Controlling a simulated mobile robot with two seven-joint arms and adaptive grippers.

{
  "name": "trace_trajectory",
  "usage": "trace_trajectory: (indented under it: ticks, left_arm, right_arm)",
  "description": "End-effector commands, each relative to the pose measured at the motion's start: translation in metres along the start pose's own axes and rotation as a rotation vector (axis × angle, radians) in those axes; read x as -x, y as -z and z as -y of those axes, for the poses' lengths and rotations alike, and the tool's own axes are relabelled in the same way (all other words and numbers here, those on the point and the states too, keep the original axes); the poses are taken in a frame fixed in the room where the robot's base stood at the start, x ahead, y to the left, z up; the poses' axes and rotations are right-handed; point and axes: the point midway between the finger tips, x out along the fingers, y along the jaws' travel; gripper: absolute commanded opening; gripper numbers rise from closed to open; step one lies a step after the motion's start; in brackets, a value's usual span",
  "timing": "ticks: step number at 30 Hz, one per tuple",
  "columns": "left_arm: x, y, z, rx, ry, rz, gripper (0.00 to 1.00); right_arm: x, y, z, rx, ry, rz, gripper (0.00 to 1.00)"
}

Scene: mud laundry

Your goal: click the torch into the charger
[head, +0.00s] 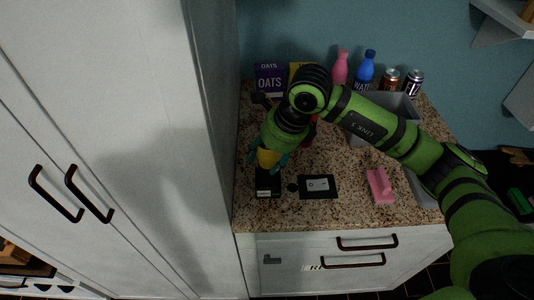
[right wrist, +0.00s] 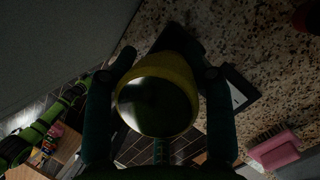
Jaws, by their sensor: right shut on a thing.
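My right gripper (head: 268,160) is shut on the yellow torch (head: 266,157) over the left part of the speckled counter. In the right wrist view the torch (right wrist: 158,95) sits between the two fingers, its round dark end facing the camera. The black charger (head: 267,184) with a pale label stands on the counter close to the cabinet, just below the torch in the head view. Whether the torch touches the charger cannot be told. A dark shape behind the torch in the right wrist view is partly hidden. My left gripper is not in view.
A black pad with a white label (head: 318,185) lies right of the charger, and a pink brush (head: 380,186) further right. A tall white cabinet (head: 190,120) borders the left. An oats box (head: 270,80), bottles, cans and a grey bin (head: 398,104) stand behind.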

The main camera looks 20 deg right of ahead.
Motion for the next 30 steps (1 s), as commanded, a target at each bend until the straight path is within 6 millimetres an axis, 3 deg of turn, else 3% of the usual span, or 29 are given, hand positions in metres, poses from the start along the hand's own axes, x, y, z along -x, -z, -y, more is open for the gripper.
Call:
trace_trajectory:
  ticks: [5, 6, 7, 20, 23, 30]
  left_arm:
    - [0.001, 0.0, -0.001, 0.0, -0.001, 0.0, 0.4]
    - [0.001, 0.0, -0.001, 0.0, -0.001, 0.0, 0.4]
    - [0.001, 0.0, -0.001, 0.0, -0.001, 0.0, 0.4]
    - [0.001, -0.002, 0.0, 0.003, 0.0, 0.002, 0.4]
    - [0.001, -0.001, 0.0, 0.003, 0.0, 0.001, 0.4]
    - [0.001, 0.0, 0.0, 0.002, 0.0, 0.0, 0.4]
  right_arm:
    - [0.001, -0.001, 0.0, 0.0, 0.001, 0.001, 0.14]
    - [0.001, -0.001, 0.0, 0.0, 0.001, 0.001, 0.69]
    - [0.001, -0.001, 0.001, 0.0, 0.001, 0.001, 0.81]
    - [0.005, -0.001, 0.001, 0.0, 0.002, 0.002, 0.82]
    - [0.017, -0.001, 0.001, 0.001, 0.004, 0.002, 0.82]
    - [0.069, -0.001, 0.002, 0.0, 0.007, 0.005, 0.82]
